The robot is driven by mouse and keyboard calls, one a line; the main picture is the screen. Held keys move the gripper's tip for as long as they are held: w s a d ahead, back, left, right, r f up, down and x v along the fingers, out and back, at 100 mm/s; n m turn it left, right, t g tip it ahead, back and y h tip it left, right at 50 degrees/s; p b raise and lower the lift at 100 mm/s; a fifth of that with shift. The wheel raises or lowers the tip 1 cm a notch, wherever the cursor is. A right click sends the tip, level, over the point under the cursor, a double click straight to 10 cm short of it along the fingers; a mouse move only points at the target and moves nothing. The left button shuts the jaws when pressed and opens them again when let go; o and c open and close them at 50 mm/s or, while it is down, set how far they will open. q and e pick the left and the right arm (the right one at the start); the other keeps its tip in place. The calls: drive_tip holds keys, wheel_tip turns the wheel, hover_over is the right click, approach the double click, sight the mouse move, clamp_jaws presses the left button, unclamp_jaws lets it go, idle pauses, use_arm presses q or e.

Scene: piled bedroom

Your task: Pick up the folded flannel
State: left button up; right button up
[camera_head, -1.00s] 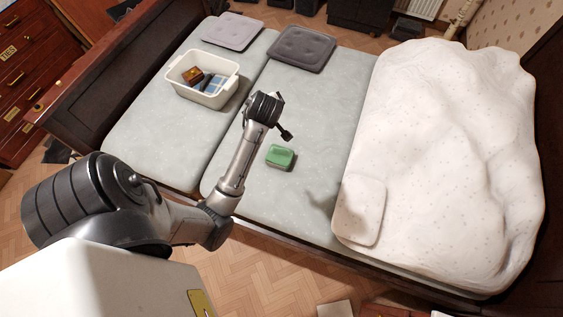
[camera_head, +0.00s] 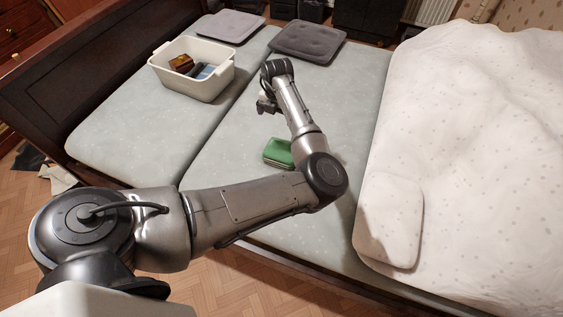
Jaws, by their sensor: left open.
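The folded flannel (camera_head: 278,152) looks to be the small green bundle with a paler layered edge. It lies flat on the grey-green mattress, partly beside and behind my left forearm in the camera_head view. My left gripper (camera_head: 266,104) is above the mattress, up and slightly left of the flannel in the picture, and apart from it. Its jaws are open, small and partly hidden by the wrist; nothing shows between them. My right gripper is not in view.
A white tub (camera_head: 194,86) on the left mattress holds a brown box (camera_head: 181,63), a dark item and a blue cloth-like item (camera_head: 206,71). A dark grey cushion (camera_head: 308,42) and a paler cushion (camera_head: 230,26) lie behind. A bulky white duvet (camera_head: 470,140) and pillow (camera_head: 392,222) fill the right.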

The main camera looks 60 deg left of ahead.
sight(281, 143)
use_arm(q)
drive_tip(key=shift+n+h, duration=0.3)
drive_tip(key=shift+n, duration=0.1)
drive_tip(key=f+b, duration=0.1)
drive_tip(key=f, duration=0.2)
drive_tip(key=f+b, duration=0.2)
drive_tip(key=f, duration=0.1)
drive_tip(key=w+d+f+b, duration=0.1)
drive_tip(key=f, duration=0.3)
drive_tip(key=shift+w+d+f+b, duration=0.1)
drive_tip(key=shift+b, duration=0.2)
wheel_tip(281, 143, down, 4)
drive_tip(key=b, duration=0.3)
drive_tip(key=shift+d+f, duration=0.1)
drive_tip(key=shift+d, duration=0.05)
drive_tip(key=shift+f, duration=0.5)
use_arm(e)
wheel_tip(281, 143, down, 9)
use_arm(q)
drive_tip(key=shift+r, duration=0.1)
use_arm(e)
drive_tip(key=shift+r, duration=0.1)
